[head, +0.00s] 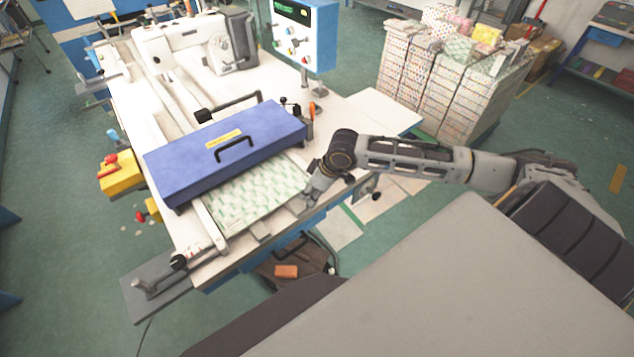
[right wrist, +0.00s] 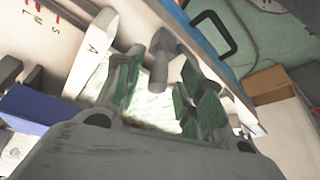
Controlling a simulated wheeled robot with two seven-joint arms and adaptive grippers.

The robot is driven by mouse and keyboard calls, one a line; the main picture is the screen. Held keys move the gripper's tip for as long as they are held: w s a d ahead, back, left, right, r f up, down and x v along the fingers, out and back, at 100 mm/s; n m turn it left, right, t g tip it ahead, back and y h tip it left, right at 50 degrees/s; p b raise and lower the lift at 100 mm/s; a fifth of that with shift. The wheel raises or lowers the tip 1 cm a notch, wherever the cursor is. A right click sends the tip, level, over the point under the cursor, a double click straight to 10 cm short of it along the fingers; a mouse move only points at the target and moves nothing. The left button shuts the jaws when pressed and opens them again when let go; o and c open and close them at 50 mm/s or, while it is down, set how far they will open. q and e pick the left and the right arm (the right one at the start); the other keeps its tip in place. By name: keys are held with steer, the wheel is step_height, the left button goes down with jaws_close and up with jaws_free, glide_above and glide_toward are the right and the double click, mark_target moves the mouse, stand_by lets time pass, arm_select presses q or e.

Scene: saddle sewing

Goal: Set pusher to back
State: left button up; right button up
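The sewing machine table (head: 225,265) stands at the left, with a blue cover (head: 225,150) and a green-white patterned sheet (head: 240,200) in front of it. My right gripper (head: 308,198) is low at the table's front right edge, beside the sheet's right end. In the right wrist view, its two fingers (right wrist: 165,88) are apart. A grey peg-like part (right wrist: 162,70) shows between them, possibly the pusher's handle; I cannot tell whether they touch it. My left gripper is out of view.
A black handle (right wrist: 218,32) on the table's blue front is close to the gripper. A control box (head: 305,32) stands behind the table. Stacked printed paper (head: 445,85) is at the back right. A small lever (head: 150,285) sits at the front left corner.

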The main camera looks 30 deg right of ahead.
steer(key=v, duration=1.1)
steer(key=shift+s+r, duration=0.3)
stand_by(1.0)
steer(key=shift+d+r, duration=0.1)
steer(key=shift+d, duration=0.05)
stand_by(0.5)
